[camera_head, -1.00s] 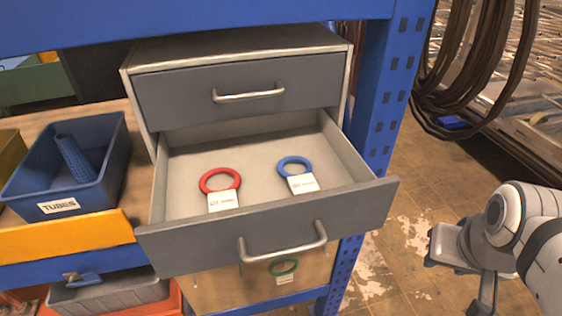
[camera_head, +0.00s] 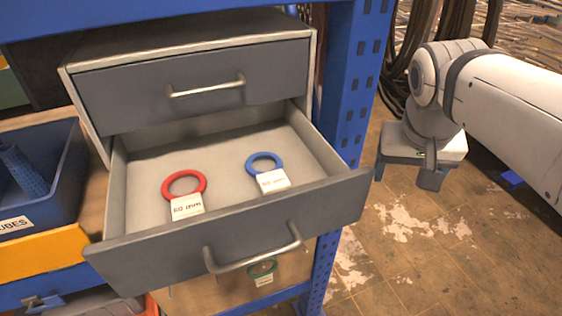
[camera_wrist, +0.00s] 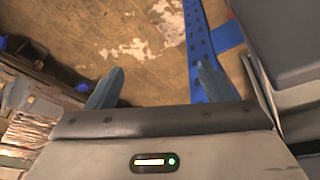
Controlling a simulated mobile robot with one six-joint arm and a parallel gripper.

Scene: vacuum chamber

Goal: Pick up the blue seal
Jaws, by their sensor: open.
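The blue seal (camera_head: 264,161) is a ring with a white tag (camera_head: 272,181). No seal shows in the wrist view.
A closed drawer (camera_head: 195,85) is above the open one. A blue perforated post (camera_head: 345,130) stands between the drawers and my arm. A blue tube bin (camera_head: 40,180) is at left.

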